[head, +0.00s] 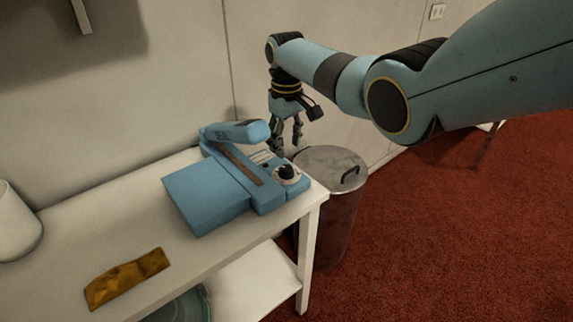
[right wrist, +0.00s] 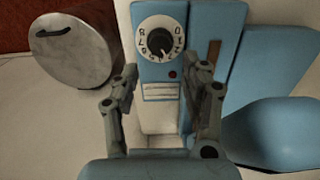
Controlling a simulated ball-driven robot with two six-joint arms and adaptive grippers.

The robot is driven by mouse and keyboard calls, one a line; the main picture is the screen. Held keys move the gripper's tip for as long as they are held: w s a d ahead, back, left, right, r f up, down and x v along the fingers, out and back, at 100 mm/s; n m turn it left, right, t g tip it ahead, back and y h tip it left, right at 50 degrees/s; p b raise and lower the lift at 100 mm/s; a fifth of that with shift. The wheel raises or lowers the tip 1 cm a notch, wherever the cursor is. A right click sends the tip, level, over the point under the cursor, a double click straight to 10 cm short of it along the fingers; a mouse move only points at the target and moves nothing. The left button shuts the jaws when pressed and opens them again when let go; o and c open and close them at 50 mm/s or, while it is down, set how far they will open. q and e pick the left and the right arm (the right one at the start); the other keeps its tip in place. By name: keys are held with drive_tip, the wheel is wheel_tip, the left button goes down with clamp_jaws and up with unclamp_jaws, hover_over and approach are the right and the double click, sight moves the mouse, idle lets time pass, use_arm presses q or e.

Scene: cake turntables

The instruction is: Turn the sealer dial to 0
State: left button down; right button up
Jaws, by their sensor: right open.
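The blue sealer (head: 205,190) sits on the white table with its lid arm (head: 235,131) raised at an angle. Its dial (head: 288,174), a black knob on a white round plate, is at the sealer's right end. In the right wrist view the dial (right wrist: 160,40) shows dark marks around the knob; the exact setting is too small to read surely. My right gripper (head: 287,145) is above and behind the dial end, pointing down. It is open and empty, and in the right wrist view its fingers (right wrist: 162,68) are apart, with the dial beyond them. My left gripper is out of view.
A lidded metal bin (head: 335,160) stands beside the table's right end, close below my right gripper. A gold-brown packet (head: 127,278) lies on the table (head: 60,245) near the front. A white container (head: 15,225) is at far left. The wall is close behind.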

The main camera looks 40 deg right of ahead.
sight(286, 168)
wheel_tip(286, 168, down, 8)
drive_tip(key=b, duration=0.2)
drive_tip(key=shift+r+b, duration=0.2)
drive_tip(key=shift+b, duration=0.15)
drive_tip(key=c, duration=0.9)
